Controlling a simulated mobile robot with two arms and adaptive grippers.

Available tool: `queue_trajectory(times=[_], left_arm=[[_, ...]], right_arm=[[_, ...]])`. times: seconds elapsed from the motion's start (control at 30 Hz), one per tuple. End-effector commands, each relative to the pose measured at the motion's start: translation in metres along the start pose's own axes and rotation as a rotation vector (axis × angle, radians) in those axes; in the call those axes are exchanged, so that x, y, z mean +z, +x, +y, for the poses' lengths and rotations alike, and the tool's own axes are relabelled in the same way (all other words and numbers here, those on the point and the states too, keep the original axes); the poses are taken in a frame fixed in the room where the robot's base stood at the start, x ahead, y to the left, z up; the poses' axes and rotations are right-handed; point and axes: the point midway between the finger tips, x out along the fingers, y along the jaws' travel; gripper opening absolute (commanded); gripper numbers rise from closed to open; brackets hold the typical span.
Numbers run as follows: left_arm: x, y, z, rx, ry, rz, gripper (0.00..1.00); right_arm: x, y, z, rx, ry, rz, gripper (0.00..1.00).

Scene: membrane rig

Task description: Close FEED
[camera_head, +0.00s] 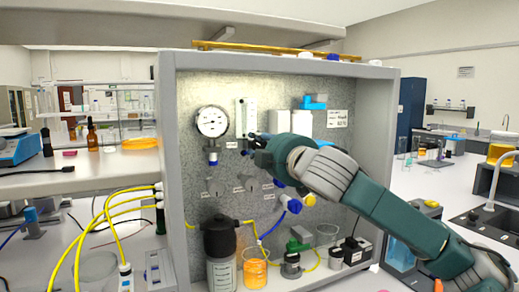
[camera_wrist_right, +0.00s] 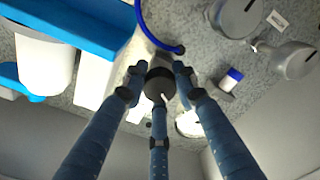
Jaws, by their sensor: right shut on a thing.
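The grey panel (camera_head: 190,150) of the rig carries a round gauge (camera_head: 212,121), a clear vertical meter (camera_head: 246,115) and two grey knobs, one at the left (camera_head: 214,187) and one at the right (camera_head: 251,184). My right gripper (camera_head: 256,143) reaches the panel just below the meter. In the right wrist view its three blue fingers (camera_wrist_right: 160,92) are shut around a black knob (camera_wrist_right: 158,82) with a white pointer mark. The small labels are too small to read, so I cannot tell which one says FEED. My left gripper is not in view.
A blue tube (camera_wrist_right: 146,25) runs close beside the held knob. Below on the rig stand a dark-capped bottle (camera_head: 220,245) and a beaker of orange liquid (camera_head: 255,268). Yellow cables (camera_head: 105,225) hang at the left. The rig's side walls bound the space.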

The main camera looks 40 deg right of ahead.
Motion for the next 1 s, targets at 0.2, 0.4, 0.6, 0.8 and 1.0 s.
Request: queue_trajectory(times=[0.2, 0.4, 0.6, 0.8, 1.0], left_arm=[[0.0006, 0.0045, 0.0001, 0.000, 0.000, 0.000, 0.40], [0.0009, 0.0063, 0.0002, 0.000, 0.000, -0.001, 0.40], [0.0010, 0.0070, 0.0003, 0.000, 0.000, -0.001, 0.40], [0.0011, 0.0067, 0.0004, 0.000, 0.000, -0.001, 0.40], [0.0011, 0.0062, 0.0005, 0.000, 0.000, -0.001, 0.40]], right_arm=[[0.0002, 0.0004, -0.0022, -0.003, 0.212, 0.001, 0.02], [0.0005, 0.0005, -0.0021, -0.004, 0.400, -0.001, 0.02], [0.0001, 0.0005, -0.0015, -0.003, 0.588, 0.000, 0.02], [0.0003, 0.0005, -0.0016, -0.003, 0.751, -0.002, 0.02], [0.0004, 0.0004, -0.0012, -0.002, 0.873, -0.003, 0.02]])
